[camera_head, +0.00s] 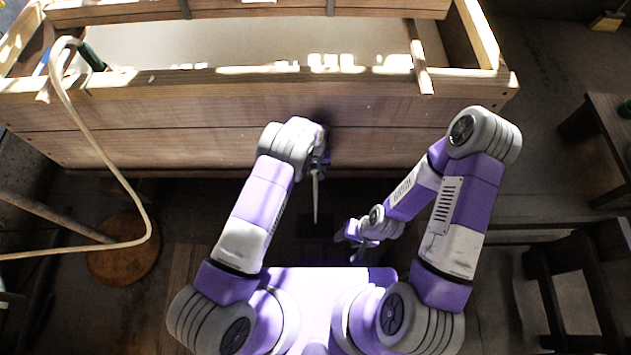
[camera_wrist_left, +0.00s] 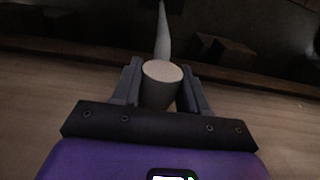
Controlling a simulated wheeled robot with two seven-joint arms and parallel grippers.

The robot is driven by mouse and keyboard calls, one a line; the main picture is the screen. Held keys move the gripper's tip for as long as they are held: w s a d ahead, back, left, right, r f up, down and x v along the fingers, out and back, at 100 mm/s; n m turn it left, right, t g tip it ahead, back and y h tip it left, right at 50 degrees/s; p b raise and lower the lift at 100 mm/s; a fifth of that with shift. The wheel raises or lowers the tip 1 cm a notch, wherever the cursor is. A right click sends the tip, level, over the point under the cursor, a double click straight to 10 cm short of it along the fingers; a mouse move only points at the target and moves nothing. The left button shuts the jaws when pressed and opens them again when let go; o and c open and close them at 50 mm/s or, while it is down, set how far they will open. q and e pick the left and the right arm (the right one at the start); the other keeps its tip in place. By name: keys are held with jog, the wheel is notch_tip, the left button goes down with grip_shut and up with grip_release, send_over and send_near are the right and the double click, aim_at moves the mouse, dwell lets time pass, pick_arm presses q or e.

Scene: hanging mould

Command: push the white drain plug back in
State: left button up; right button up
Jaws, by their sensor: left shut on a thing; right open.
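The white drain plug (camera_wrist_left: 162,72) shows in the left wrist view as a pale cylinder with its round end facing the camera. My left gripper (camera_wrist_left: 160,88) is shut on it, one finger on each side. In the head view my left gripper (camera_head: 319,153) is at the front wall of the wooden vat (camera_head: 230,115), and the plug cannot be made out there. A thin white stream (camera_head: 315,198) hangs below this gripper; it also shows beyond the plug in the left wrist view (camera_wrist_left: 162,35). The drain hole is hidden. My right gripper (camera_head: 354,238) is open and empty, lower and to the right.
The vat holds pale liquid (camera_head: 270,42). A cream hose (camera_head: 105,160) hangs over its left rim and runs to the left. A round wooden stool (camera_head: 125,255) stands at the lower left. A dark wooden table (camera_head: 607,140) and a dark seat (camera_head: 580,255) are at right.

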pick_arm(q)
jog(key=shift+w, duration=0.45)
jog(key=shift+w+r, duration=0.1)
jog(key=shift+w, duration=0.15)
jog(key=o, duration=1.1)
jog(key=shift+w+r, duration=0.1)
jog(key=shift+w, duration=0.05)
jog(key=shift+o, duration=0.2)
jog(key=shift+r, duration=0.1)
notch_tip(320, 180, up, 8)
jog(key=p, duration=0.3)
jog(key=shift+f, duration=0.25)
